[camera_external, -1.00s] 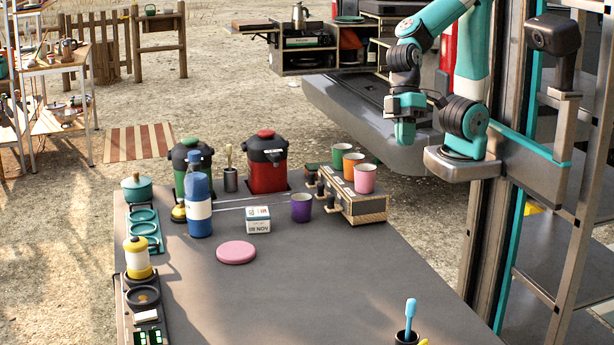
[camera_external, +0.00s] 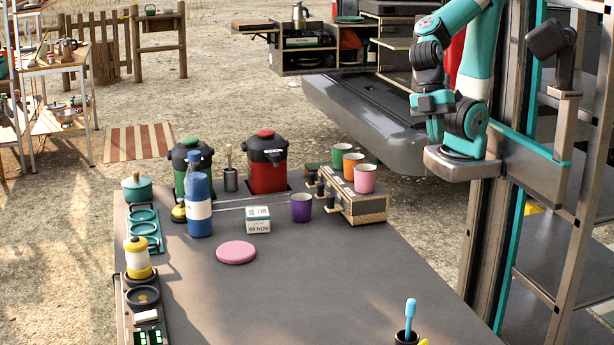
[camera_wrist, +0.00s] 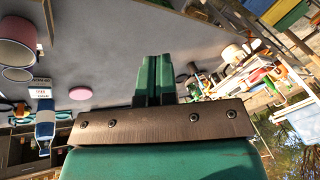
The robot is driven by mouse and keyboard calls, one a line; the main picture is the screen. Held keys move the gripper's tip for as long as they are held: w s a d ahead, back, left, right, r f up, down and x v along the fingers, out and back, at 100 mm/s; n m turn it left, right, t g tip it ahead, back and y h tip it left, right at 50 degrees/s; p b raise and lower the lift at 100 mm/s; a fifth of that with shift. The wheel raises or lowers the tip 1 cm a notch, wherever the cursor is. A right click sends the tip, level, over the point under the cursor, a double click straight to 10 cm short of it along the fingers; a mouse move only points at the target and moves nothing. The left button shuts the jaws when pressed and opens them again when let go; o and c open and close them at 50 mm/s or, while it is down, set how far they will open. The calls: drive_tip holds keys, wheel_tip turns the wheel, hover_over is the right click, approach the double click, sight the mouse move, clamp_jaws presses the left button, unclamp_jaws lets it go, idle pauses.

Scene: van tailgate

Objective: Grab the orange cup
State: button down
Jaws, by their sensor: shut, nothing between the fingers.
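The orange cup (camera_external: 353,165) stands upright on a low wooden-sided box at the back right of the table. It is between a green cup (camera_external: 341,153) behind it and a pink cup (camera_external: 364,180) in front, in a close row. My gripper (camera_external: 435,132) is up and to the right of the cups, well apart from them, over the bumper side. In the wrist view my gripper's fingers (camera_wrist: 158,76) are together and empty. I cannot make out the orange cup in the wrist view.
The box (camera_external: 362,205) bears the cups; a purple cup (camera_external: 301,208) stands left of it. A calendar block (camera_external: 258,220), pink disc (camera_external: 236,252), blue bottle (camera_external: 198,205) and red dispenser (camera_external: 268,165) are further left. The table's front middle is clear. A grey bumper (camera_external: 370,125) lies behind.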

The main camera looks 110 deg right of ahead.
idle(0.3)
drive_tip(key=shift+c, duration=0.8)
unclamp_jaws()
drive_tip(key=w+d+n+h+p, duration=0.1)
drive_tip(key=w+d+n+p, duration=0.2)
drive_tip(key=d+n+p, duration=0.4)
drive_tip(key=w+d+r+n+h+p, duration=0.1)
drive_tip(key=w+d+n+h+p, duration=0.2)
drive_tip(key=d, duration=0.6)
drive_tip(key=w+d+n+p, duration=0.4)
drive_tip(key=d+n+p, duration=0.1)
drive_tip(key=d+p, duration=0.25)
drive_tip(key=f, duration=0.5)
drive_tip(key=f+p, duration=0.1)
drive_tip(key=f, duration=0.5)
drive_tip(key=shift+w+d+f, duration=0.1)
drive_tip(key=shift+w+f, duration=0.1)
drive_tip(key=shift+f, duration=0.1)
drive_tip(key=shift+w+f+p, duration=0.1)
drive_tip(key=shift+f+p, duration=1.05)
drive_tip(key=shift+f, duration=1.45)
